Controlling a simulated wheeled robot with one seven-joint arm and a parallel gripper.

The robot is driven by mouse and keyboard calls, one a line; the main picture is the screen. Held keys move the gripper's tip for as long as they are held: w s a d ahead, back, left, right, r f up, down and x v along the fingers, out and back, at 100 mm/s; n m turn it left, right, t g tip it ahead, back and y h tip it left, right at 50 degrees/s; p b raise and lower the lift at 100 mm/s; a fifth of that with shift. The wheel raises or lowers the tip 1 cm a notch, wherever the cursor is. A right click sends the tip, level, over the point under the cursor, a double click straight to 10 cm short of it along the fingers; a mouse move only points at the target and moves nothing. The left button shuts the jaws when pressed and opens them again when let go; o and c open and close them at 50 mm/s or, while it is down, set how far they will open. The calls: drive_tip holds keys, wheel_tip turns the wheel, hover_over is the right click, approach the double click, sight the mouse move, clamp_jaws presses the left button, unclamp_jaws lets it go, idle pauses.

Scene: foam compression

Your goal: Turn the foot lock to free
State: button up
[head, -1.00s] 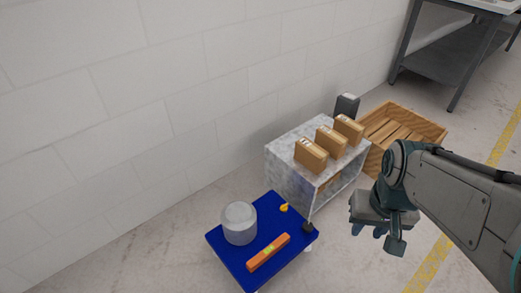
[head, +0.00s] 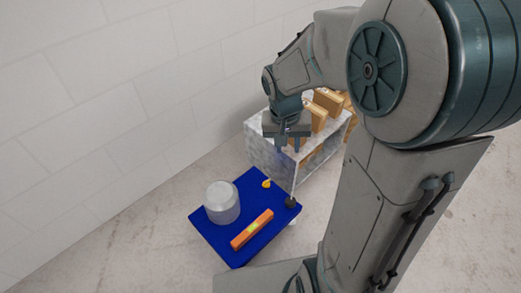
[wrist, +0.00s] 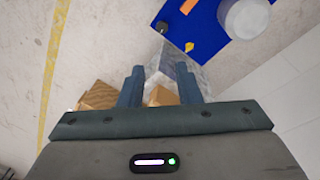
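A blue platform (head: 205,232) stands low on the floor; part of it shows in the wrist view (wrist: 212,22). A small yellow piece (head: 266,184) sits near its far edge, also in the wrist view (wrist: 189,47). A small black piece (head: 291,203) is at its right corner; it also shows in the wrist view (wrist: 162,28). I cannot tell which of these is the foot lock, or its setting. My gripper (head: 289,148) appears over the grey marbled box, beyond the platform. In the wrist view my gripper (wrist: 160,84) is open, with nothing between its fingers.
A pale cylinder (head: 222,203) and an orange bar (head: 252,229) are on the platform. The grey marbled box (head: 266,156) carries brown cartons (head: 317,116), partly hidden by my arm. The white wall (head: 110,100) is behind. Floor is clear left of the platform.

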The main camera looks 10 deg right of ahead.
drive_tip(key=w+f+m, duration=0.3)
drive_tip(key=w+f, duration=0.9)
drive_tip(key=m+y, duration=0.2)
drive_tip(key=m, duration=0.3)
hover_over(267, 182)
wheel_tip(267, 182, down, 18)
drive_tip(key=shift+g, duration=0.3)
wheel_tip(267, 182, down, 13)
drive_tip(key=b, duration=0.4)
drive_tip(key=shift+w+a+f+b, duration=0.1)
drive_tip(key=shift+a+f+b, duration=0.05)
drive_tip(key=shift+b, duration=0.15)
clamp_jaws()
